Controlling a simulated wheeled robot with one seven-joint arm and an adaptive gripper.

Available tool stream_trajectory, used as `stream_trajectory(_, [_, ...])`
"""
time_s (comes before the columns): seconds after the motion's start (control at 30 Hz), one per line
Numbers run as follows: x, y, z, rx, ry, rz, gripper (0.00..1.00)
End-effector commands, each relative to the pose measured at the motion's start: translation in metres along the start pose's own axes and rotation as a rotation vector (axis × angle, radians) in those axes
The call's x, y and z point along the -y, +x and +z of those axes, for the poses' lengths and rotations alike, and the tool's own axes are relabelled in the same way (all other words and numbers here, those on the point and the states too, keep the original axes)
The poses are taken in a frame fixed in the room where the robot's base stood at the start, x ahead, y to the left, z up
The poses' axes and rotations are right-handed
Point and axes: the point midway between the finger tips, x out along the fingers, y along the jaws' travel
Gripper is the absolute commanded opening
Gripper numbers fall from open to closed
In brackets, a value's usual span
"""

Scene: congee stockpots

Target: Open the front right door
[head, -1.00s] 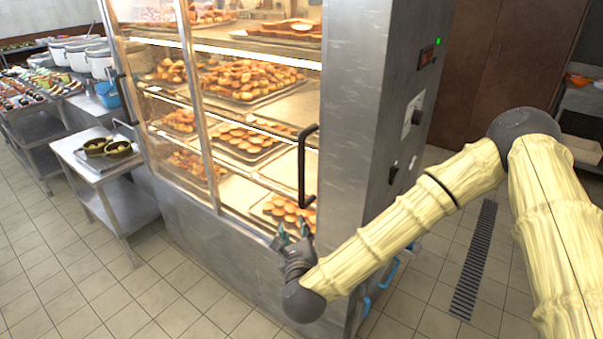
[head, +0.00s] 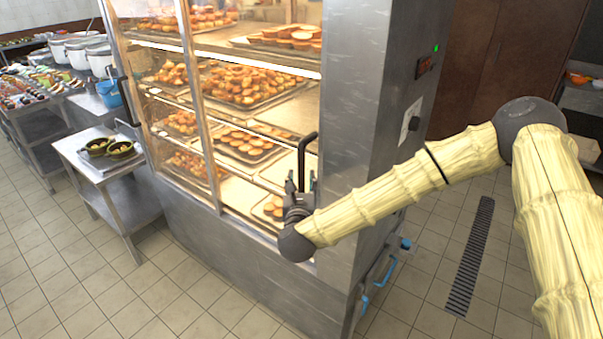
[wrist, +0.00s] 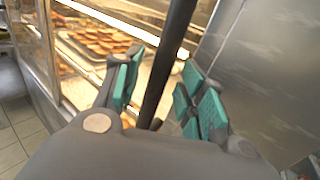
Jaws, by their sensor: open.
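The front right door (head: 262,115) is a glass panel on the steel display cabinet, and it looks shut. Its black vertical handle (head: 302,150) is near the door's right edge; my gripper hides the lower part. My gripper (head: 301,183) is at the handle's lower part, fingers pointing up. In the wrist view the handle (wrist: 165,65) runs between the open teal-padded fingers, one pad set on each side. My gripper (wrist: 160,95) is open around the handle, and I see gaps between the pads and the bar.
Trays of pastries (head: 245,88) sit on shelves behind the glass. The left door's handle (head: 126,100) is at the cabinet's far left. A steel side table (head: 95,165) with two green pans stands left. The tiled floor (head: 170,285) in front is clear.

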Motion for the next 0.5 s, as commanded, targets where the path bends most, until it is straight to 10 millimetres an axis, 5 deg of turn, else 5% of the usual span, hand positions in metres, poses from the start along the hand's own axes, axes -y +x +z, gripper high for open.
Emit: stream_trajectory(0.5, [0.0,0.021,-0.001,0.0,0.0,0.0,0.41])
